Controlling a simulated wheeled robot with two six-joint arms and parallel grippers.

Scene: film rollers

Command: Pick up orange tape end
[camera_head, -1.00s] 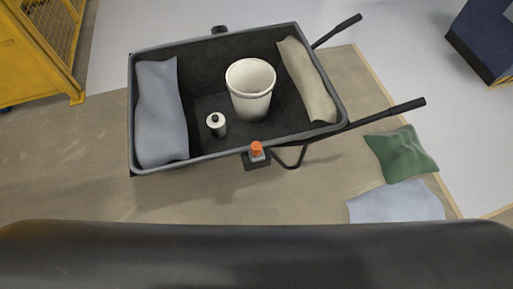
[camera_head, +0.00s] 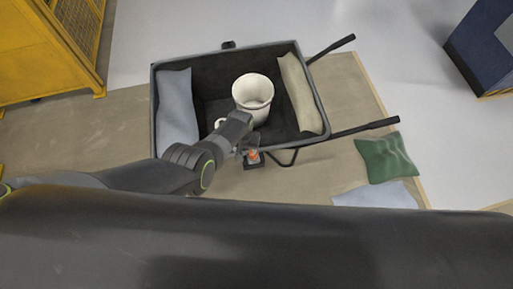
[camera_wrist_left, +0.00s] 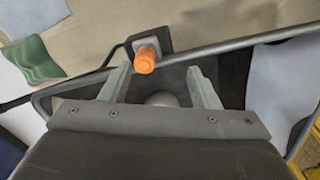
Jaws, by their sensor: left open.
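The orange tape end (camera_head: 254,154) is a small orange piece on a dark bracket at the near rim of the wheelbarrow tray. It also shows in the left wrist view (camera_wrist_left: 146,58), just beyond and between the fingertips. My left gripper (camera_head: 248,147) is over the near rim at the orange end and partly covers it in the head view. In the left wrist view its two fingers (camera_wrist_left: 160,75) are apart with nothing between them that I can see held. My right gripper is not in view.
The grey wheelbarrow tray (camera_head: 153,110) holds a white bucket (camera_head: 253,92), a blue-grey sack (camera_head: 177,112) and a beige sack (camera_head: 300,90). Its handles (camera_head: 365,129) stick out right.

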